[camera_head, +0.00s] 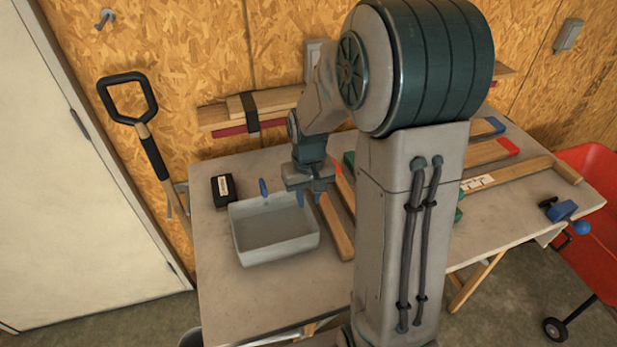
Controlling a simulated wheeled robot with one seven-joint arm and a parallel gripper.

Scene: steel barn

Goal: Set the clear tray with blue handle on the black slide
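A pale, greyish open tray (241,252) stands on the workbench at its left front, and it looks empty. A small blue oval piece (263,188) stands up at its back rim; I cannot tell whether it is joined to the tray as its handle. My gripper (308,199) points down by the tray's back right corner. Its fingers look apart, with nothing seen between them. A small black block with a white label (223,190) lies behind the tray's left corner. It is the only black item I see near the tray, and I cannot tell whether it is the slide.
The workbench (215,290) has bare room left and in front of the tray. A wooden bar (336,228) lies right of the tray. Clamps with blue and red ends (497,149) lie at the right. My arm hides the bench's middle. A red cart (597,180) stands beyond.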

